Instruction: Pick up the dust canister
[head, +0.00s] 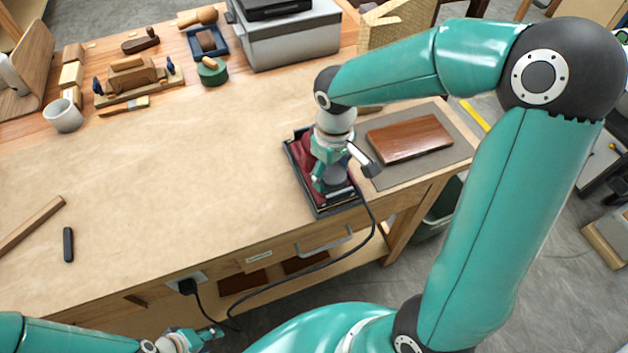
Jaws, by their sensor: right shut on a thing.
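My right gripper (334,165) reaches down over a black-rimmed tray (338,210) at the table's front right. It is shut on a dark grey thing that its fingers mostly hide. A dark grey tool body (337,190) with a black cord shows just below the fingers, in the tray on dark red cloth (305,158). I cannot tell the dust canister apart from this tool. My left gripper (190,341) is low at the bottom edge, in front of the table and away from the tray; its opening is unclear.
The black cord (368,225) hangs over the table's front edge and runs to a socket (187,284). A brown wooden board (409,138) lies on a grey mat right of the tray. A grey case (288,38) and several tools stand behind. The table's middle is clear.

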